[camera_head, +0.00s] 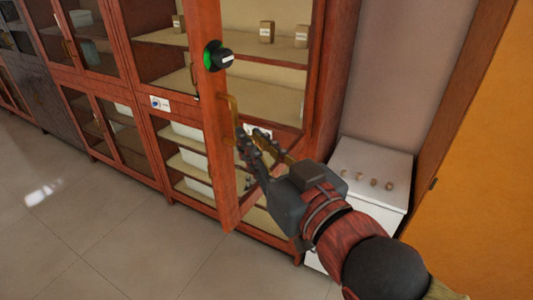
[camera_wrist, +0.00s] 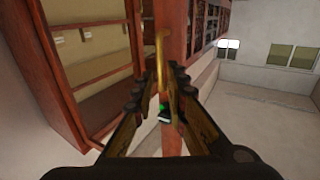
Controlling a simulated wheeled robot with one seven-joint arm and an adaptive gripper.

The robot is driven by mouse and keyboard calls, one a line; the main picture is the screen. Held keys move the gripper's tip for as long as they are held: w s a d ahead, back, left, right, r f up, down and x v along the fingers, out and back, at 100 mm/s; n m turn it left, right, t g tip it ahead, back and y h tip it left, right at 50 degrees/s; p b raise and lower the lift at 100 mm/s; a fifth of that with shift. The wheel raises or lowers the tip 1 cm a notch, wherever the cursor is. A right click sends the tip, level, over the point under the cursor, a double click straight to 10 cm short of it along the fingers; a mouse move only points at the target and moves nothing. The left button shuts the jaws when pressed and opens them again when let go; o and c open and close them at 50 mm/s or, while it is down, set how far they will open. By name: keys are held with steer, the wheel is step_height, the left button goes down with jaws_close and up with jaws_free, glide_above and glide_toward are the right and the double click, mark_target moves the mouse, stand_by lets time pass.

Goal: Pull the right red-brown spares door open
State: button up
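The right red-brown spares door (camera_head: 207,120) stands partly open, swung out from its cabinet. Its framed edge shows upright in front of the shelves, and it also shows in the wrist view (camera_wrist: 175,30). A brass handle (camera_head: 230,115) is on this door; in the wrist view the handle (camera_wrist: 160,55) runs down between my fingers. My gripper (camera_head: 247,148) is at the lower part of the handle, with its fingers closed in around it. In the wrist view my gripper (camera_wrist: 162,90) hides the handle's lower end.
A round black knob with a green side (camera_head: 218,57) is on the door. Cabinet shelves (camera_head: 265,85) hold small boxes. A white unit with several knobs (camera_head: 370,175) stands right of the cabinet, near an orange panel (camera_head: 485,170). Tiled floor (camera_head: 90,220) at left is clear.

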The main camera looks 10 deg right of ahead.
steer(key=shift+v, duration=2.2)
steer(key=s+d+f+m+g+h, duration=0.1)
steer(key=s+d+f+g+h, duration=0.1)
steer(key=f, duration=0.6)
steer(key=s+d+f+m+g+h, duration=0.1)
steer(key=s+d+f+g+h, duration=0.1)
steer(key=d+f+g, duration=0.3)
steer(key=s+d+f+m+g+h, duration=0.1)
steer(key=d+f+g, duration=0.3)
steer(key=f, duration=0.7)
steer(key=shift+s+f+m+h, duration=0.35)
steer(key=shift+s+m+h, duration=0.05)
steer(key=shift+s, duration=0.05)
